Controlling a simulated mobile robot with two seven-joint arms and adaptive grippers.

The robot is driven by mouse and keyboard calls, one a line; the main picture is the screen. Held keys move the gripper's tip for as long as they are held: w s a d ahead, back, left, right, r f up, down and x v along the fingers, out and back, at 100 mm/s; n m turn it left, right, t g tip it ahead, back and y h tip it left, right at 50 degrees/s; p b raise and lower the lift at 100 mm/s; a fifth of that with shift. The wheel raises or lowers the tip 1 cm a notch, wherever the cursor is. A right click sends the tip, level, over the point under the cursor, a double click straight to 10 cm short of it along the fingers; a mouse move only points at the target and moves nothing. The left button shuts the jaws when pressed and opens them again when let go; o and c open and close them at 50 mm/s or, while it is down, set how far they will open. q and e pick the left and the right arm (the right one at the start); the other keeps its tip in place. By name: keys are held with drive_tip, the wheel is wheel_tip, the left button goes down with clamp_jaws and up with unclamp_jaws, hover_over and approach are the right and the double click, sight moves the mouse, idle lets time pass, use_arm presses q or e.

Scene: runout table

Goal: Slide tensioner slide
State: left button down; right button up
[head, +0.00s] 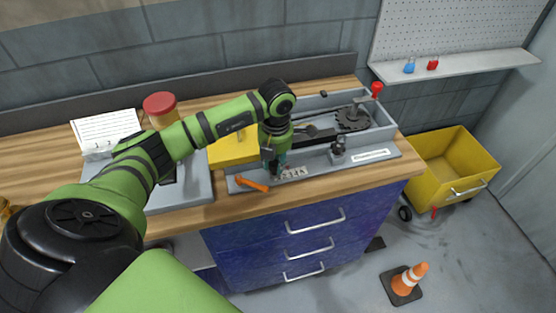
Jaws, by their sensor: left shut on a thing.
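The grey runout fixture (385,157) lies along the front of the wooden bench, with a dark toothed gear (352,118) at its right end. My left gripper (275,168) points down at the front left part of the fixture, by a small marked scale plate (293,172). It is shut on a small part that I take to be the tensioner slide, mostly hidden by the fingers. An orange lever (252,184) lies just left of the fingertips. A dark upright piece with a round top (338,151) stands right of the gripper. My right gripper is out of view.
A red knob (376,90) rises at the fixture's back right. A yellow cart (455,165) and an orange cone (408,280) are on the floor at right.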

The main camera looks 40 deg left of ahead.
sight(270, 176)
use_arm(q)
drive_tip(key=shift+s+a, duration=0.6)
drive_tip(key=shift+s, duration=0.2)
drive_tip(key=c, duration=1.2)
unclamp_jaws()
drive_tip(key=shift+w, duration=0.1)
wheel_tip(270, 176, up, 12)
drive_tip(key=shift+d, duration=0.35)
